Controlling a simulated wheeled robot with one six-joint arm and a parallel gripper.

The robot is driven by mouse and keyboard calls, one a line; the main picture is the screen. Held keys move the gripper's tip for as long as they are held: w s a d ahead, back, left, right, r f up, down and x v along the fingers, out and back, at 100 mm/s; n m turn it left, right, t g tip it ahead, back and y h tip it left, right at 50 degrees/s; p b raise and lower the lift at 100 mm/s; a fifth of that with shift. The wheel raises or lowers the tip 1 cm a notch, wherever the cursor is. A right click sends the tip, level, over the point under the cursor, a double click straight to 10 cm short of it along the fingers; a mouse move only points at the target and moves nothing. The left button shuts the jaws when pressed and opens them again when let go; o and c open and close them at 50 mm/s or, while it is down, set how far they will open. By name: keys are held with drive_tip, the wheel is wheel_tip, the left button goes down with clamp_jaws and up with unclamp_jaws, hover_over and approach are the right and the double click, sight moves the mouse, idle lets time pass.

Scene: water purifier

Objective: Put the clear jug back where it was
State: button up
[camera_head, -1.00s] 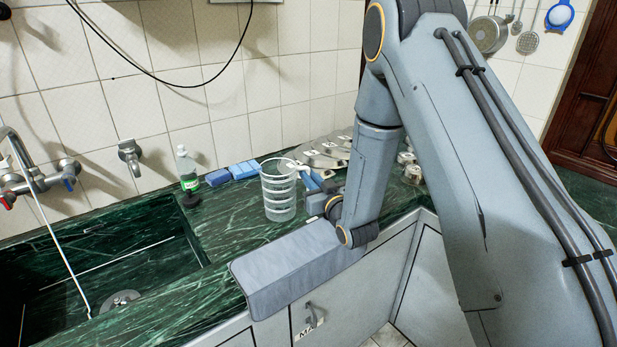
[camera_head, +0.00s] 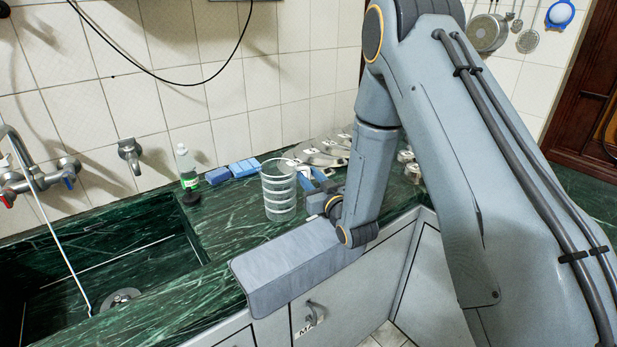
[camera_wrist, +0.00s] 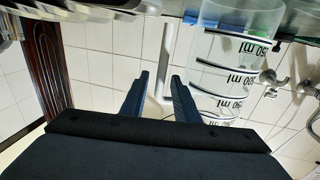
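The clear jug (camera_head: 279,193), a see-through cylinder with white measuring bands, stands upright on the green counter near its front edge. In the wrist view the jug (camera_wrist: 225,75) appears upside down, right of the fingers. My gripper (camera_head: 313,181) is just right of the jug, low over the counter. In the wrist view my gripper (camera_wrist: 160,88) has its two dark blue fingers apart. A pale upright bar, apparently the jug's handle (camera_wrist: 167,55), shows between them, nearer the right finger. I cannot tell whether it touches either finger.
A green-labelled bottle (camera_head: 187,168) and blue blocks (camera_head: 232,173) stand behind the jug to the left. The dark green sink (camera_head: 110,260) lies to the left. Flat metal items (camera_head: 322,152) lie behind my gripper. Counter between jug and sink is clear.

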drive_tip(key=s+d+f+g+h+b, duration=0.1)
drive_tip(key=s+d, duration=0.2)
drive_tip(key=s+d+f+g+h+b, duration=0.1)
drive_tip(key=s+d, duration=0.1)
drive_tip(key=s, duration=0.2)
drive_tip(key=s+d+f+g+h+b, duration=0.1)
drive_tip(key=s+d+g, duration=0.1)
drive_tip(key=s+d, duration=0.1)
drive_tip(key=shift+s+d+m, duration=0.35)
drive_tip(key=shift+s+m, duration=0.05)
drive_tip(key=shift+s, duration=0.1)
drive_tip(key=s+d+m+g+h, duration=0.2)
drive_tip(key=s+g, duration=0.4)
drive_tip(key=s, duration=0.6)
drive_tip(key=s+d+r+m+g+h, duration=0.1)
drive_tip(key=s+d+g, duration=0.4)
drive_tip(key=s, duration=0.7)
drive_tip(key=shift+s+r+m+g+h, duration=0.15)
drive_tip(key=shift+s+m+g+h, duration=0.1)
drive_tip(key=shift+m+g+h, duration=0.25)
drive_tip(key=shift+d, duration=0.1)
